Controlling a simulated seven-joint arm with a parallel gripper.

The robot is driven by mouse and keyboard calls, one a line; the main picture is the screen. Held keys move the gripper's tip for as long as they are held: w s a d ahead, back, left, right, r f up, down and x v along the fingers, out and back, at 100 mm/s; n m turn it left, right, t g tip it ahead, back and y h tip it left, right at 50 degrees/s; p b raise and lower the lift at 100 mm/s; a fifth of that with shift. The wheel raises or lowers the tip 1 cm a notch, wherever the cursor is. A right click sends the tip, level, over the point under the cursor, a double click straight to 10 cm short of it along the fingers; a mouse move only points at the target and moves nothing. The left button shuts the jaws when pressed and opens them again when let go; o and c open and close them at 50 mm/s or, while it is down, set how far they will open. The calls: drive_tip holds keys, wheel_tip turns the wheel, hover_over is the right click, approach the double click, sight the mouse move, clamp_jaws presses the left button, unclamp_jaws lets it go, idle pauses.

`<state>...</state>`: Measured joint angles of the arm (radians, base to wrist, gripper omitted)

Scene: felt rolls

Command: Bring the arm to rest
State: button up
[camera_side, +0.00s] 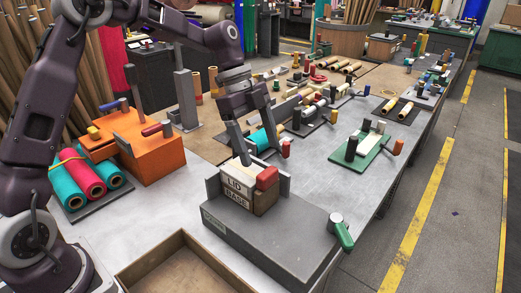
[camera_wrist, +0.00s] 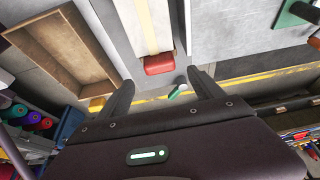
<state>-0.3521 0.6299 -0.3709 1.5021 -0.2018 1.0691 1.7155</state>
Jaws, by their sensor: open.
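My gripper (camera_side: 262,157) is open, with its two fingers pointing down just above and behind a small box labelled LID (camera_side: 236,184) and BASE (camera_side: 237,198). I cannot tell if a fingertip touches the box. The box stands on a grey block (camera_side: 262,238) and has a red piece (camera_side: 267,178) at its near right end. In the wrist view my two fingers (camera_wrist: 162,92) are spread with nothing held between them, and the red piece (camera_wrist: 159,64) lies beyond them.
A shallow wooden tray (camera_side: 180,262) lies at the front. An orange block (camera_side: 150,155) and teal and red rolls (camera_side: 85,178) stand at the left. A green-handled clamp (camera_side: 340,232) sits at the grey block's right end. A green board (camera_side: 362,150) lies behind on the metal table.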

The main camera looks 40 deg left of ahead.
drive_tip(key=s+r+n+t+y, duration=0.1)
drive_tip(key=s+r+n+y, duration=0.1)
drive_tip(key=s+r+n, duration=0.4)
drive_tip(key=s+r+n+t+y, duration=0.1)
drive_tip(key=s+r+n+y, duration=0.15)
drive_tip(key=s, duration=0.55)
drive_tip(key=s+a+n+t, duration=0.3)
drive_tip(key=s+n, duration=0.6)
drive_tip(key=s, duration=0.6)
drive_tip(key=shift+s+f+t, duration=0.2)
drive_tip(key=shift+f+t, duration=0.05)
drive_tip(key=shift+t, duration=0.05)
